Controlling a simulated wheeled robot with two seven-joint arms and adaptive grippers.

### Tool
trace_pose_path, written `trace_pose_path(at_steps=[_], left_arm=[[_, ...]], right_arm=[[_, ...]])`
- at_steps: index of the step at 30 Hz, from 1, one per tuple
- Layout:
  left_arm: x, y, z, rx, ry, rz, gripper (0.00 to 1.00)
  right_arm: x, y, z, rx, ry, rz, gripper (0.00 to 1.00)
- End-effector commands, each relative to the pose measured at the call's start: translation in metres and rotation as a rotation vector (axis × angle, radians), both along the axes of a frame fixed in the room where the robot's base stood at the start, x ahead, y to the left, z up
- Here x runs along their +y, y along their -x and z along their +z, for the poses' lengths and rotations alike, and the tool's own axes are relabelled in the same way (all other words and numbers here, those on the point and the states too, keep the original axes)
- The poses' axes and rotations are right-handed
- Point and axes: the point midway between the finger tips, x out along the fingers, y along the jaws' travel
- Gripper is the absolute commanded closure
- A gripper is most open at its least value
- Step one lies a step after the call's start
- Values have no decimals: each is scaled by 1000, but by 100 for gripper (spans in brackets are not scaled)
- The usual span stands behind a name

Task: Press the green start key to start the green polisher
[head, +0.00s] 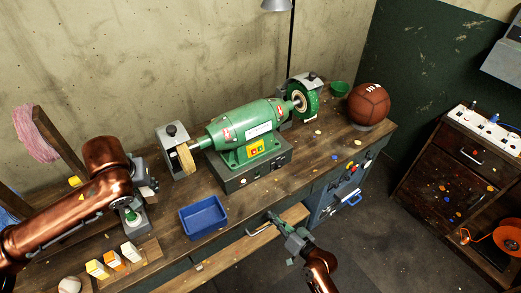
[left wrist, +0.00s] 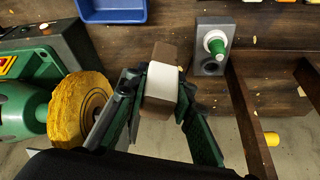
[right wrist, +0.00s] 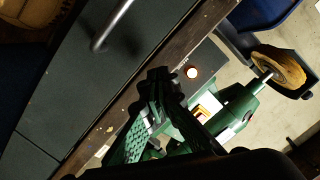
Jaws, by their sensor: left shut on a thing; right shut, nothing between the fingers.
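The green polisher (head: 240,127) stands on the workbench, with a yellow buffing wheel at its left end and a bristly wheel at its right. Its yellow key plate (head: 256,149) faces front and also shows in the right wrist view (right wrist: 209,104); the green key is too small to make out. A round lamp (right wrist: 192,72) glows orange-white on the base. My right gripper (head: 291,237) is shut and empty, in front of the bench edge and apart from the keys. My left gripper (head: 148,187) is shut on a brown block with a white band (left wrist: 162,83), left of the polisher.
A blue tray (head: 203,217) lies in front of the polisher. A brown leather ball (head: 368,103) rests at the bench's right end. A small stand with a green-and-white piece (left wrist: 215,45) is near my left gripper.

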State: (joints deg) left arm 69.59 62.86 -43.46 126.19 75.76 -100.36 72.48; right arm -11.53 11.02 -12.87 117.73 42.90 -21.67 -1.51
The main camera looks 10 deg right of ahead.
Motion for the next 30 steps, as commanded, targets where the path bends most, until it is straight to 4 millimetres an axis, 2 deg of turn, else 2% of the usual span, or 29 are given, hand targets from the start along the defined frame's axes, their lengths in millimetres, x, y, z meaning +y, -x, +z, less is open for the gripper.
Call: trace_pose_path(at_steps=[1,6,9,12,15,19,30], left_arm=[[0,0,-1,0,0,0,100],[0,-1,-4,1,0,0,100],[0,-1,-4,1,0,0,100],[0,-1,-5,2,0,0,100],[0,-1,-5,2,0,0,100],[0,-1,-5,2,0,0,100],[0,-1,-5,2,0,0,100]], right_arm=[[5,-8,24,-49,-46,0,100],[12,-34,103,-221,-262,-35,100],[3,-53,148,-324,-440,-94,100],[-13,-68,177,-389,-597,-165,100],[-28,-78,191,-425,-705,-227,100],[-40,-85,198,-444,-783,-275,100],[-43,-86,199,-447,-802,-290,100]])
